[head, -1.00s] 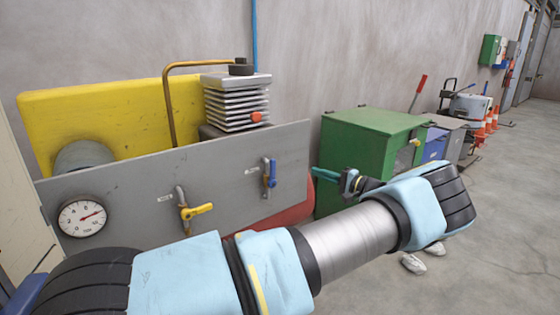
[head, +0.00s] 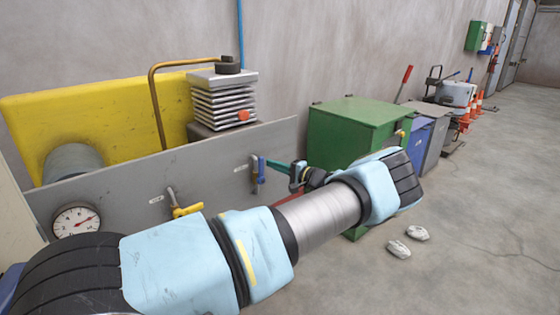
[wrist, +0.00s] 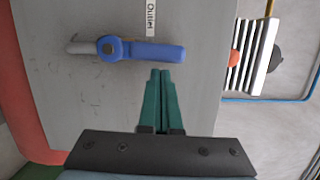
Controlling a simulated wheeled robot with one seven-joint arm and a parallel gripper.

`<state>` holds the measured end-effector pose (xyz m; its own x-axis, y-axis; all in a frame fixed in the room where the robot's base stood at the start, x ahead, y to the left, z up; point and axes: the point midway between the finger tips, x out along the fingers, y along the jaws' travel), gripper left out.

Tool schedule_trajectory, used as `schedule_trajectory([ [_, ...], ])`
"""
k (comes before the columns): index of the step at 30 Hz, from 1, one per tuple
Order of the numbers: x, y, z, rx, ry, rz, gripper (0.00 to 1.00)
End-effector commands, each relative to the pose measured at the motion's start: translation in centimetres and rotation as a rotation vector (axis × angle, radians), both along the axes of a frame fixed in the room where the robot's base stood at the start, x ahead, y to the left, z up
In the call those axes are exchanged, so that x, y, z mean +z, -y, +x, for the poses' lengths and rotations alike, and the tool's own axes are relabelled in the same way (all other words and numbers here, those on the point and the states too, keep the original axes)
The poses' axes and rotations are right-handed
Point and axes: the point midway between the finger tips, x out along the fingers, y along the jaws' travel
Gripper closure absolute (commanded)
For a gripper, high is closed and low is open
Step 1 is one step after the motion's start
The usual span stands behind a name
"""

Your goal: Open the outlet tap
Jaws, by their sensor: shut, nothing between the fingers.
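The outlet tap is a blue lever on a short metal pipe on the grey panel. The tap (head: 261,170) shows upright in the head view, and its lever (wrist: 158,52) points right in the wrist view, beside a label reading "Outlet" (wrist: 151,17). My gripper (head: 270,163) has green fingers, shut and empty. In the wrist view, the fingertips (wrist: 160,72) lie just below the lever's free half; whether they touch it I cannot tell. The pivot end of the lever is in clear view.
A second tap with a yellow lever (head: 187,210) sits left on the grey panel (head: 110,180), partly behind my arm. A gauge (head: 76,221) is further left. A green cabinet (head: 340,135) stands right of the panel. Floor to the right is mostly clear.

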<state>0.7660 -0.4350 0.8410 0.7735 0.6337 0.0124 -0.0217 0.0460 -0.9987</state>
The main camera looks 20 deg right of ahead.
Motion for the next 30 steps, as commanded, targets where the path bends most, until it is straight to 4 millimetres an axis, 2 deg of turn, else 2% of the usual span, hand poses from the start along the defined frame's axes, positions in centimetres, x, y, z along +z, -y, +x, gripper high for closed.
schedule_trajectory([
  [30,-0.1,-1.1,-0.3,0.009,0.035,-0.072,1.0],
])
